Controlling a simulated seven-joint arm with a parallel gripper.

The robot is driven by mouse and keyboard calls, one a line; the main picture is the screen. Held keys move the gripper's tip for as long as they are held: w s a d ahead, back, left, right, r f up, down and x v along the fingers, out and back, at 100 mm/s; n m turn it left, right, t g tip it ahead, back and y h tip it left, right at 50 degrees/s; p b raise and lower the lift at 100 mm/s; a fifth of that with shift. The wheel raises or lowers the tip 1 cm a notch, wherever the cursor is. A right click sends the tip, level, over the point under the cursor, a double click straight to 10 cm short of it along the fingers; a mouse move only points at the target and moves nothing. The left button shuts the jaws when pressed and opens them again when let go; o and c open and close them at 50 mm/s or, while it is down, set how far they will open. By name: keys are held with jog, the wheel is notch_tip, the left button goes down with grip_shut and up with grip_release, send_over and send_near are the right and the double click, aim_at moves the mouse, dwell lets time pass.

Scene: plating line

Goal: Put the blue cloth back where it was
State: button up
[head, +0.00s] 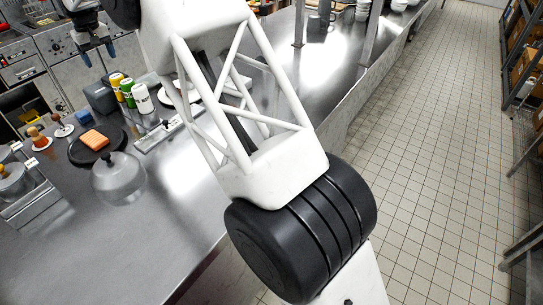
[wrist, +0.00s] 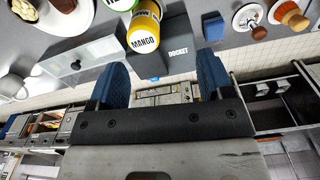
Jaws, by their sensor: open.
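I cannot make out a blue cloth with certainty in either view. My gripper (head: 98,52) is at the upper left of the head view, above the counter's far side. In the wrist view its two blue fingers stand wide apart with nothing between them (wrist: 162,68). Beyond the fingertips are a grey box marked DOCKET (wrist: 180,65) and a yellow MANGO container (wrist: 143,32). An orange folded piece (head: 94,139) lies on a round black board (head: 79,155).
A clear dome (head: 119,180) stands in front of the board. Several coloured containers (head: 127,92) stand behind it, near the dark box (head: 100,97). Wooden-handled tools (head: 38,138) are at the left.

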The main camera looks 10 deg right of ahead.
jog(key=s+d+r+m, duration=0.1)
jog(key=s+d+r, duration=0.3)
jog(key=d, duration=0.6)
jog(key=s+d+r+m, duration=0.1)
jog(key=s+d+r, duration=0.3)
jog(key=d, duration=0.6)
jog(key=s+d+r+m+t, duration=0.1)
jog(key=s+d+r, duration=0.1)
jog(key=s+d, duration=0.6)
jog(key=s+d+r+m, duration=0.1)
jog(key=s+d+r, duration=0.1)
jog(key=s+d, duration=0.65)
jog(key=s+d+f+m, duration=0.1)
jog(key=s+d+f, duration=0.3)
jog(key=s, duration=0.7)
jog(key=s+d+f+m, duration=0.1)
jog(key=s+d+f, duration=0.3)
jog(key=s+d, duration=0.5)
jog(key=s+d+f+m+t, duration=0.1)
jog(key=s+d+f, duration=0.3)
jog(key=s, duration=0.9)
jog(key=d, duration=0.3)
jog(key=shift+s+d+f+m, duration=0.2)
jog(key=shift+f+m, duration=0.1)
jog(key=shift+m, duration=0.1)
